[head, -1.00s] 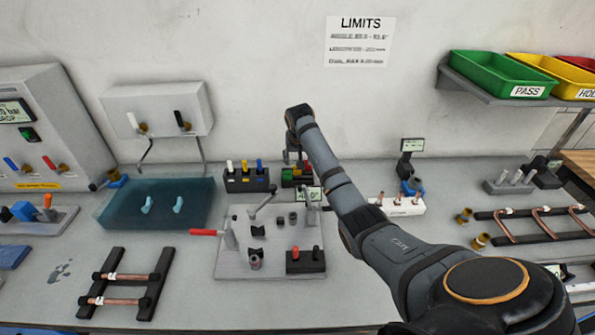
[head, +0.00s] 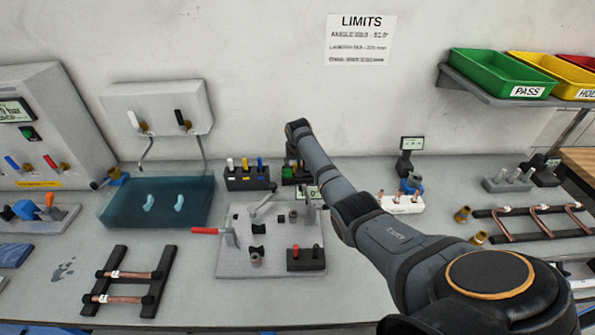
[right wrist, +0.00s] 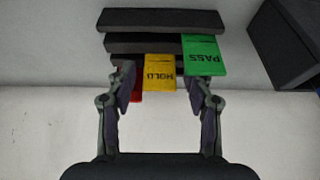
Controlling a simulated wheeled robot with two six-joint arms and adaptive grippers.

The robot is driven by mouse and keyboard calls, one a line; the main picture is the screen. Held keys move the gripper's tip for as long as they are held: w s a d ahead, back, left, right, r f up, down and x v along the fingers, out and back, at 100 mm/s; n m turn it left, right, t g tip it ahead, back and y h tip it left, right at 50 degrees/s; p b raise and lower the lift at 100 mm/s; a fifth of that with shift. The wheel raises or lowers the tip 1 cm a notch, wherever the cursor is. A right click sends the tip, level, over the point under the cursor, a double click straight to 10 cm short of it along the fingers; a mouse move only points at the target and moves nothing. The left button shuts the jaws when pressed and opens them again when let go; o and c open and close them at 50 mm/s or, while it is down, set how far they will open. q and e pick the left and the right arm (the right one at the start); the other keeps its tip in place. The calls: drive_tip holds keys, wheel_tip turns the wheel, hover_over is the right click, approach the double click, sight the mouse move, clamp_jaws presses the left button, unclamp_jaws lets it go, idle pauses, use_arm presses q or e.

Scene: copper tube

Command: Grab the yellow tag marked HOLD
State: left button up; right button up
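The yellow tag marked HOLD (right wrist: 160,73) stands in a dark stepped rack (right wrist: 160,20) in the right wrist view. A green PASS tag (right wrist: 204,56) is to its right, and a red tag (right wrist: 136,96) is to its left, partly hidden by a finger. My right gripper (right wrist: 160,82) is open, its fingers apart on either side of the yellow tag in the picture. I cannot tell whether they touch any tag. In the head view my right arm hides most of the rack and the gripper. My left gripper is not in view.
A black holder (head: 247,180) with white, yellow and blue handles stands just left of the rack. A clamp fixture plate (head: 240,263) lies in front. A white block (head: 403,204) is to the right. Green (head: 490,66) and yellow (head: 545,70) bins sit on the shelf.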

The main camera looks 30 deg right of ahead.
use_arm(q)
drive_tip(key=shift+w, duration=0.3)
use_arm(e)
drive_tip(key=c, duration=0.6)
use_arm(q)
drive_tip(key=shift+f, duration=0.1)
use_arm(e)
drive_tip(key=shift+o, duration=0.2)
drive_tip(key=shift+r, duration=0.1)
drive_tip(key=shift+d+r+b, duration=0.1)
drive_tip(key=shift+r+b, duration=0.2)
wheel_tip(320, 180, up, 2)
drive_tip(key=shift+s+r+b, duration=0.15)
drive_tip(key=shift+r+b, duration=0.1)
drive_tip(key=shift+b, duration=0.2)
use_arm(q)
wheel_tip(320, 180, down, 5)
drive_tip(key=b, duration=0.3)
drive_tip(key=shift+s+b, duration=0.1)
drive_tip(key=shift+b, duration=0.25)
use_arm(e)
drive_tip(key=s+a+r, duration=0.1)
drive_tip(key=s+r, duration=0.8)
drive_tip(key=s, duration=0.4)
drive_tip(key=shift+s+a+r, duration=0.3)
drive_tip(key=shift+r, duration=0.05)
